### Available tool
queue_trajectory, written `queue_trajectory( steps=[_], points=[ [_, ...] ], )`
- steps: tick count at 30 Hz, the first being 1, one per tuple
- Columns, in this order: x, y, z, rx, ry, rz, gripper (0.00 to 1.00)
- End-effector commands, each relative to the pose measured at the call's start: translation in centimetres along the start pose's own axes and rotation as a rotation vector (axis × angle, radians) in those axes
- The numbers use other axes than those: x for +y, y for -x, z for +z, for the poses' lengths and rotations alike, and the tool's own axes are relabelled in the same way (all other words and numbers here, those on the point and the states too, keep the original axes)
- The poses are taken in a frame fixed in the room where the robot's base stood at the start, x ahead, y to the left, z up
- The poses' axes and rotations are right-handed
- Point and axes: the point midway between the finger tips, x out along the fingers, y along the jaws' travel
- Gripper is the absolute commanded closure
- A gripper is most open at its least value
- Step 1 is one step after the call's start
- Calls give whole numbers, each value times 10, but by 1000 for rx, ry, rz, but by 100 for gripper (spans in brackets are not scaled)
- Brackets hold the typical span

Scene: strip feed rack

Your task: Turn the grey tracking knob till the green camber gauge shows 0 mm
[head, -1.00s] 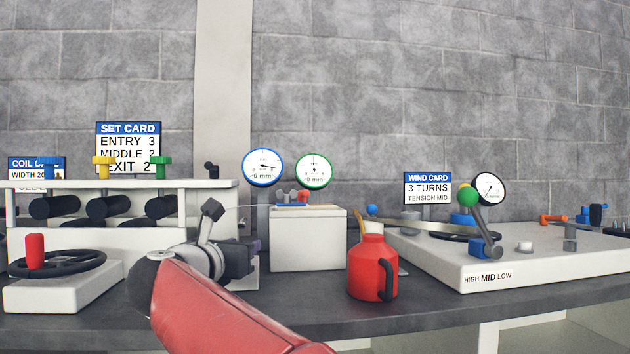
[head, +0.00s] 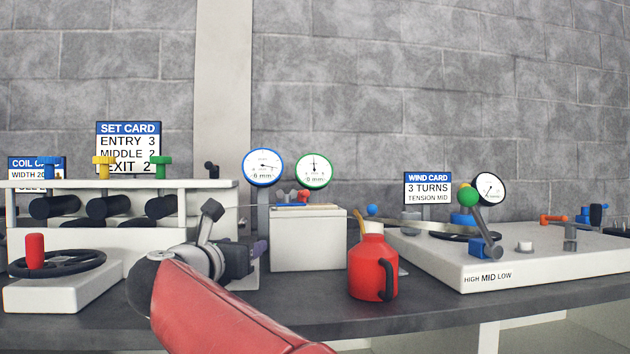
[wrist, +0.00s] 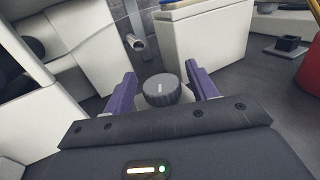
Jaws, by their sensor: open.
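The grey tracking knob (wrist: 161,90) is a dark ribbed disc with a light mark on its face. In the wrist view it sits between the two purple fingers of my gripper (wrist: 163,91), with a gap on each side. My gripper is open; in the head view only a bit of its fingers (head: 259,248) shows beside the white housing, and the knob is hidden there. The green camber gauge (head: 314,171) is a white dial with a green rim. Its needle points about straight up; the printed figure is too small to read surely.
A blue-rimmed gauge (head: 263,167) stands left of the green one. A white block (head: 308,240) is right of my gripper, then a red oil can (head: 373,266). A handwheel (head: 60,262) is on the left. A grey rod end (wrist: 136,42) sticks out beyond the knob.

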Motion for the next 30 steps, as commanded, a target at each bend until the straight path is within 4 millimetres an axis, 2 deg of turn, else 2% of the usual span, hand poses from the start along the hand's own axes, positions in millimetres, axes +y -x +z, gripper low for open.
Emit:
queue_trajectory(
  steps=[5, 21, 30],
  points=[
    [0, 4, 0, -1, -1, 0, 42],
    [0, 55, 0, -1, -1, 0, 42],
    [0, 60, 0, -1, 0, 0, 42]
  ],
)
